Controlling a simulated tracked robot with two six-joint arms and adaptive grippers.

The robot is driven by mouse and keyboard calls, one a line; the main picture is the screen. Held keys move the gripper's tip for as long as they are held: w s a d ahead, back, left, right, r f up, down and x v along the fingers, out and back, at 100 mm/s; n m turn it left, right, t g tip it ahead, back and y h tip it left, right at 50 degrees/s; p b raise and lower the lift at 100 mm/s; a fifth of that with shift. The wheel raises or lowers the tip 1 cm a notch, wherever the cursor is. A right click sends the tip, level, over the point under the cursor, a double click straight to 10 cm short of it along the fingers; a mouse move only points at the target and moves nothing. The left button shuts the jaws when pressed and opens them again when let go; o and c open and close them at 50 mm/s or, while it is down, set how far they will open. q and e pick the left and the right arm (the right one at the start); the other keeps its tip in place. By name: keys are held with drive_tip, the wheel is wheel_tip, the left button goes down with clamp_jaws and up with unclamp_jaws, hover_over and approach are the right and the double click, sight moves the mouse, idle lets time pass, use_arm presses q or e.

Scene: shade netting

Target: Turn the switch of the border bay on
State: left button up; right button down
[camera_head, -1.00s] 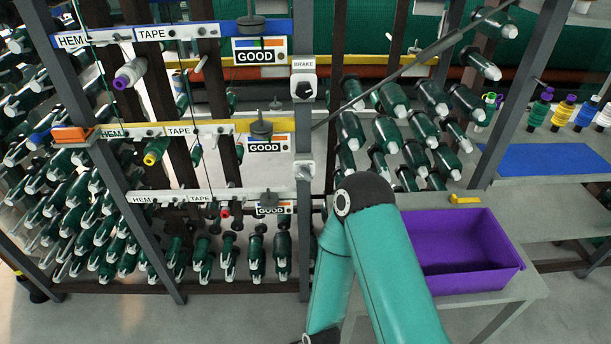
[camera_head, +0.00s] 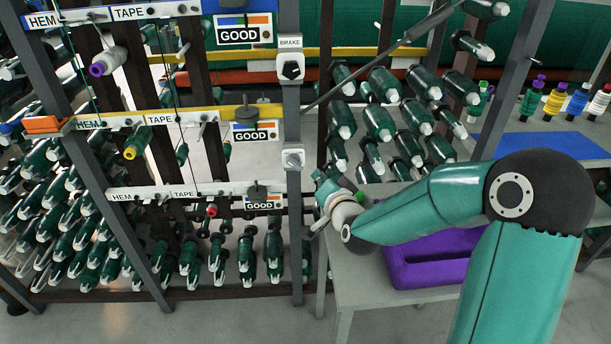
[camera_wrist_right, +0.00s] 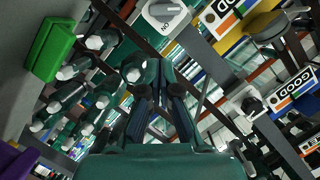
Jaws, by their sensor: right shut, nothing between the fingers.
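Two rotary switches sit on the grey post in the head view: an upper one labelled BRAKE (camera_head: 290,68) with a black knob, and a lower one (camera_head: 293,158) with a pale knob. No label reading "border" is legible. My left gripper is not in view.
Rails marked HEM, TAPE and GOOD (camera_head: 262,202) run left of the post, with hanging spools. Green bobbins (camera_head: 380,122) fill the rack right of it. A slanted dark bar crosses there. A purple bin (camera_head: 435,272) stands on the grey table under my right arm.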

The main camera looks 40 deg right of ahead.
drive_tip(key=shift+s+d+r+h, duration=0.25)
drive_tip(key=shift+d, duration=0.2)
drive_tip(key=shift+s+d+r+h, duration=0.2)
drive_tip(key=shift+d+h, duration=0.05)
drive_tip(key=shift+d, duration=0.2)
drive_tip(key=p, duration=0.2)
approach(300, 158)
drive_tip(key=w+d, duration=0.3)
drive_tip(key=w, duration=0.2)
drive_tip(key=shift+a+f, duration=0.25)
drive_tip(key=shift+f, duration=0.5)
